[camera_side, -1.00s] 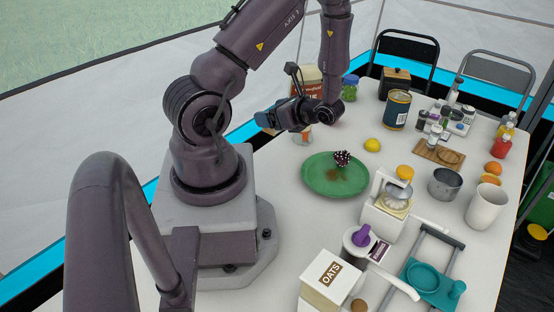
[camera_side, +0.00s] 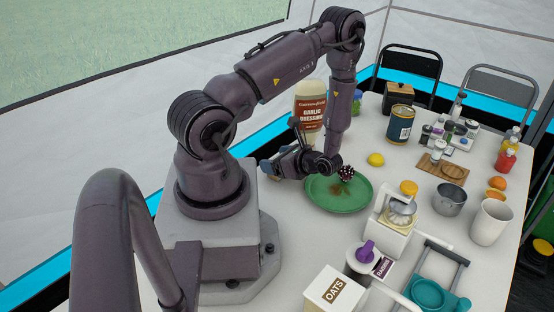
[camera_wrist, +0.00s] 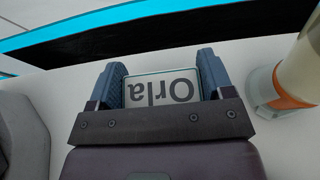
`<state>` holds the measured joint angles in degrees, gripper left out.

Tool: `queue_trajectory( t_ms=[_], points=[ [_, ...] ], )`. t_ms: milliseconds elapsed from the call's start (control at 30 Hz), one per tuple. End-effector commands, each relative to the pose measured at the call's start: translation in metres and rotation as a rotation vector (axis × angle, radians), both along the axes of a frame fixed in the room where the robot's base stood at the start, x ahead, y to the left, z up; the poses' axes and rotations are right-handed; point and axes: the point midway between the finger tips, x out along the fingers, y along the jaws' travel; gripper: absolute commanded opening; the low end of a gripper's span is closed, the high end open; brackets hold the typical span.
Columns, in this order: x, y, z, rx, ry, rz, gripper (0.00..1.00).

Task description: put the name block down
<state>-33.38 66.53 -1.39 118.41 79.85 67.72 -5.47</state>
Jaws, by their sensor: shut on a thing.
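The name block (camera_wrist: 161,89) is a pale block with a light green edge and the word "Orla", which reads upside down in the wrist view. My gripper (camera_wrist: 160,84) is shut on it, with one blue-grey finger on each side. In the side view my gripper (camera_side: 272,167) is low over the white table, left of the green plate and in front of the dressing bottle. The block is mostly hidden there by the fingers. I cannot tell whether its underside touches the table.
The green plate (camera_side: 338,202) with a dark spotted item (camera_side: 346,173) is just right. A lemon (camera_side: 376,160) lies farther right.

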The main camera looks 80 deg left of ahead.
Motion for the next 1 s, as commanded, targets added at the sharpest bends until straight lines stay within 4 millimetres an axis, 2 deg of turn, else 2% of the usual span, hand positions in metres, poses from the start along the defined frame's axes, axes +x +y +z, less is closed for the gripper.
queue_trajectory(
  t_ms=[167,200,300,633,767,1000],
  points=[
    [0.0,0.0,-0.002,0.0,0.001,0.0,0.5],
    [0.0,0.0,-0.002,0.001,0.001,0.0,0.76],
    [0.0,0.0,-0.002,0.0,0.001,0.001,0.99],
    [0.0,0.0,0.001,0.0,0.0,0.001,1.0],
    [0.012,-0.01,0.007,0.002,-0.003,-0.004,1.0],
    [0.046,-0.044,0.027,0.001,-0.004,-0.006,1.0]
  ],
)
